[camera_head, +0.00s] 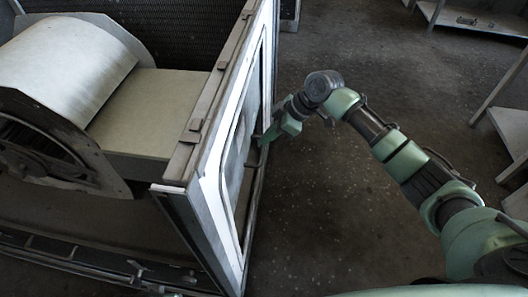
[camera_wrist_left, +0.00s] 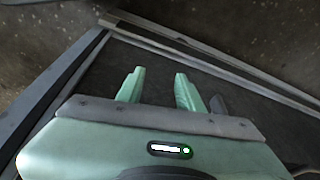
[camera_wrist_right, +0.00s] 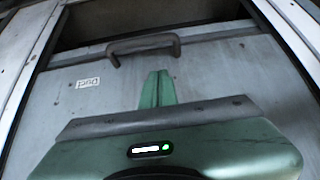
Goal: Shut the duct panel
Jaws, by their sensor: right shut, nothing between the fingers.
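The duct panel (camera_wrist_right: 210,85) is a grey metal sheet with a "Duct" label and a dark bar handle (camera_wrist_right: 145,47), set between side rails of a frame. A dark gap shows beyond its handle-side edge in the right wrist view. In the head view the panel (camera_head: 238,165) shows at a steep angle inside the pale frame on the housing's right side. My right gripper (camera_wrist_right: 158,76) is shut and empty in front of the panel, close to the handle; contact cannot be told. It also shows in the head view (camera_head: 264,142). My left gripper (camera_wrist_left: 158,75) is open and empty.
The blower housing (camera_head: 200,125) fills the left of the head view, with a drum-shaped blower (camera_head: 75,65) inside. Grey shelves (camera_head: 475,20) stand at the upper right, with another at the right edge. The floor (camera_head: 400,90) between is clear. Metal rails (camera_wrist_left: 215,65) lie near the left gripper.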

